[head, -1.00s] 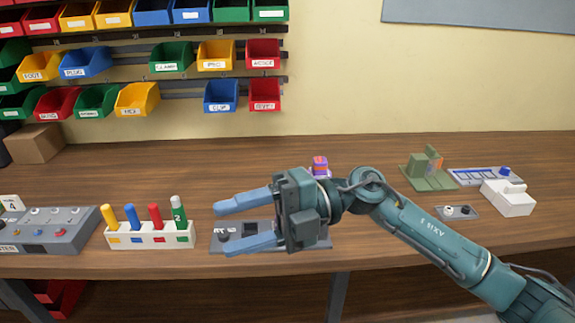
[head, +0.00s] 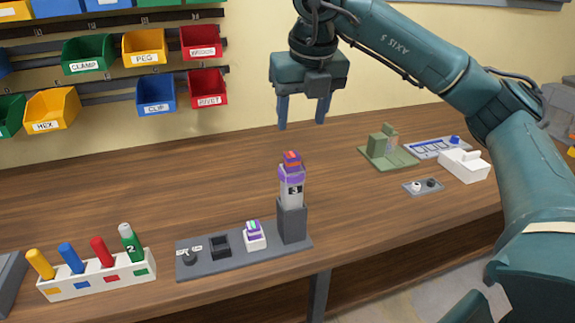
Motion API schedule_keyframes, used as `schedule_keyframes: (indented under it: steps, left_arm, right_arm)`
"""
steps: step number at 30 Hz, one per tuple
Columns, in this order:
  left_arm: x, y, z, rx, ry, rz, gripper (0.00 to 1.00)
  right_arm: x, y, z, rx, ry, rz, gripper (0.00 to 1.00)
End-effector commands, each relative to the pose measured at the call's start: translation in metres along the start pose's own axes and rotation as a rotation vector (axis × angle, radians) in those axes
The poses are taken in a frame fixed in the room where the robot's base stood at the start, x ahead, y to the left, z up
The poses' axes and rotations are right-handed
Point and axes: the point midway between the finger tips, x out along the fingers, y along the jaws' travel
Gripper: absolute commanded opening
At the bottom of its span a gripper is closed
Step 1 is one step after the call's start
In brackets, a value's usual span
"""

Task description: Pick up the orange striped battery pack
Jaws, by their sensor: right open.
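The orange striped battery pack (head: 292,158) appears as the small orange and purple block on top of a post. The post has a purple collar, a white section marked 3 (head: 292,190) and a dark grey base (head: 292,221). My right gripper (head: 301,123) points down with its two blue fingers apart and empty. In the picture it is above and slightly right of the pack, not touching it; the depth between them is hard to tell. My left gripper is not in view.
A grey panel (head: 215,266) carries the post, a knob, a dark socket and a small purple and green striped block (head: 253,230). A white rack (head: 100,279) of coloured cylinders is at left. A green fixture (head: 385,148) and white box (head: 464,165) are at right. Bins hang behind.

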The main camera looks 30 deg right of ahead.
Motion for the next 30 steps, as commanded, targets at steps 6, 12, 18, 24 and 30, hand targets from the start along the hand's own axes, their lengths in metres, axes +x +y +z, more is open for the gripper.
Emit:
schedule_keyframes:
  steps: [6,12,18,24,30]
  left_arm:
    - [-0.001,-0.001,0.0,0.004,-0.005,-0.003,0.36]
    - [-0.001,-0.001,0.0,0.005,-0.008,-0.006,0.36]
    - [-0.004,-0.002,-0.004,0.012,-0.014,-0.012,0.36]
    - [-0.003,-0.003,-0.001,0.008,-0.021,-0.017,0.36]
    - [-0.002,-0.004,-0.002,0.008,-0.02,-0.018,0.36]
  right_arm:
    - [0.035,0.001,0.0,-0.003,0.001,0.001,0.53]
    - [0.048,0.002,0.001,-0.004,0.002,0.001,0.53]
    - [0.077,0.005,0.004,-0.003,0.004,0.002,0.53]
    - [0.094,0.005,0.004,-0.003,0.001,0.003,0.53]
    - [0.094,0.005,0.004,-0.003,0.001,0.004,0.53]
